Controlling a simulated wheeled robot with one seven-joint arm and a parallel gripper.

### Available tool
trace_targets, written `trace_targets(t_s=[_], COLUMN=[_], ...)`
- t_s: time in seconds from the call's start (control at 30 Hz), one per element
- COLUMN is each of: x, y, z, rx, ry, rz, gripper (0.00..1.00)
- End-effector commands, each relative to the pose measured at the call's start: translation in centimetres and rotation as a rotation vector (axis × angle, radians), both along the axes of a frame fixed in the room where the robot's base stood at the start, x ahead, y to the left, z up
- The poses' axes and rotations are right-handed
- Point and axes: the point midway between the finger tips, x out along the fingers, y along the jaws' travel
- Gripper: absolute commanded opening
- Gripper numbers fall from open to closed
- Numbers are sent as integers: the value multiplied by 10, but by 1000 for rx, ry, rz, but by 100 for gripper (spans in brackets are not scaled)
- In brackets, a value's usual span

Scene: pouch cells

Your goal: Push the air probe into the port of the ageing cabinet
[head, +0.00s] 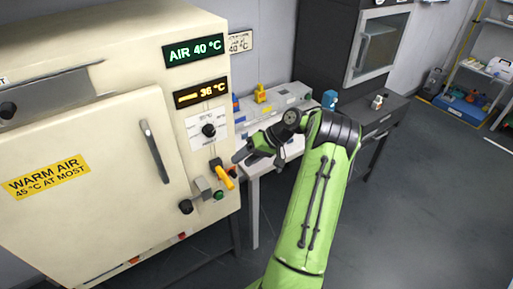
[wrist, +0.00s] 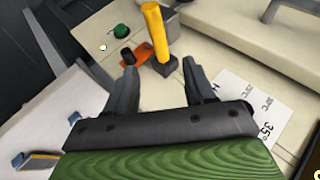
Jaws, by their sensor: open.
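The cream ageing cabinet (head: 105,115) fills the left of the head view. A yellow-handled piece, which looks like the air probe (head: 225,177), sticks out from its control panel below the dial. In the wrist view the yellow handle (wrist: 156,30) rises from a dark collar at the panel, beside an orange and black part (wrist: 134,54). I cannot tell how deep it sits, and the port opening is hidden. My gripper (head: 243,157) is beside the panel, close to the handle. In the wrist view my gripper (wrist: 160,82) is open and empty, with the collar just beyond its fingertips.
A green button (head: 219,195), a grey block (head: 202,188) and a black knob (head: 186,207) are near the handle. The panel reads AIR 40 °C and 36 °C. A bench (head: 290,150) with equipment stands behind my arm.

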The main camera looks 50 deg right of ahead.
Motion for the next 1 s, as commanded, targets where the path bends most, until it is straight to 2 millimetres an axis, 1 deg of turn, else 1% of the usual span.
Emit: trace_targets(t_s=[0.03, 0.1, 0.2, 0.3, 0.43, 1.0], x=[-8, -17, -28, -34, -37, -37], y=[-8, -16, -25, -31, -32, -32], z=[13, 26, 40, 47, 49, 48], rx=[-3, -2, -1, 1, 2, 1], ry=[-3, -3, -2, -1, 1, 0], rz=[-4, -4, -2, -2, 1, 1], gripper=[54, 54, 54, 54, 54, 54])
